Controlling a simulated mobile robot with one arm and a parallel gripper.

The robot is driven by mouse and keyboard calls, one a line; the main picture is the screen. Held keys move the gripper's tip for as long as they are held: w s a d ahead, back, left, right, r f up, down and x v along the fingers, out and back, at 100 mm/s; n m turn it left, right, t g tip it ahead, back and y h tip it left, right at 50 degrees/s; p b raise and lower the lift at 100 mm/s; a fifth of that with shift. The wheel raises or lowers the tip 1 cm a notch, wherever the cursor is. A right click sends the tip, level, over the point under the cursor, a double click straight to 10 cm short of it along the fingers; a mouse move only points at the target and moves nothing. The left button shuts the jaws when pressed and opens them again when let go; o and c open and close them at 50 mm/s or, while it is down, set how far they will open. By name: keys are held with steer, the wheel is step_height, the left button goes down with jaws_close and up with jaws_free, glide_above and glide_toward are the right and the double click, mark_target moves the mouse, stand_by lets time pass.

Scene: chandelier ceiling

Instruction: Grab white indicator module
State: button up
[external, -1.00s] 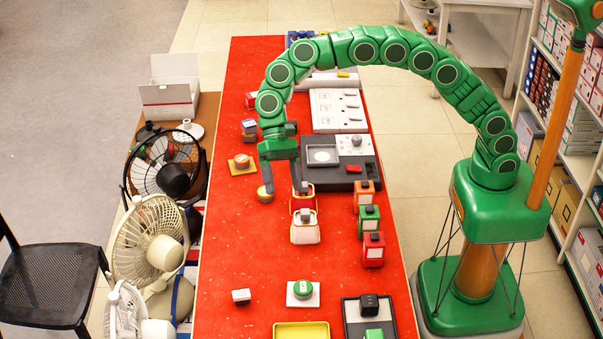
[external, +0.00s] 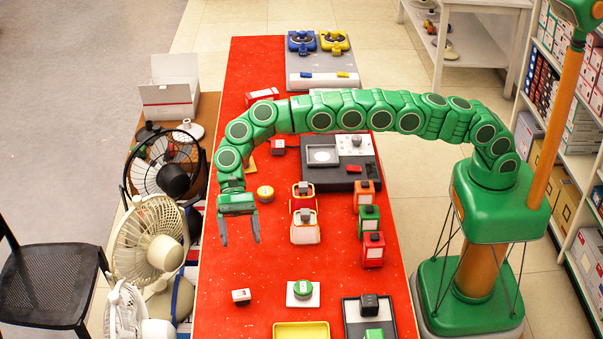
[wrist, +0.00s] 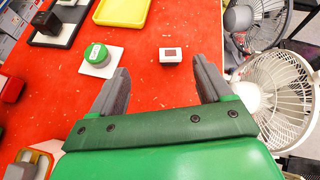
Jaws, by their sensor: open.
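The white indicator module (external: 241,296) is a small white block with a dark reddish window. It lies on the red table (external: 255,265), toward the front left. In the wrist view the module (wrist: 171,55) sits beyond the fingertips, between their lines and a little toward the right finger. My gripper (external: 240,242) is open and empty, pointing down, farther back on the table than the module and apart from it. Both grey fingers of my gripper (wrist: 160,70) show in the wrist view, spread wide.
A green button on a white plate (external: 313,300) stands right of the module. A yellow tray (external: 301,332) and a dark tray (external: 352,318) are at the front. Fans (external: 150,240) line the table's left side. Red surface around the module is clear.

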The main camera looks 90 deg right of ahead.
steer(key=m+y, duration=0.1)
glide_toward(241, 292)
steer(key=shift+a+f+g, duration=0.15)
steer(key=shift+a+g, duration=0.15)
steer(key=shift+a, duration=0.35)
steer(key=shift+a+f+m+y, duration=0.3)
steer(key=shift+f+m, duration=0.1)
steer(key=shift+f, duration=0.35)
steer(key=shift+x, duration=3.9)
steer(key=c, duration=1)
steer(key=shift+c, duration=0.2)
steer(key=shift+r, duration=0.15)
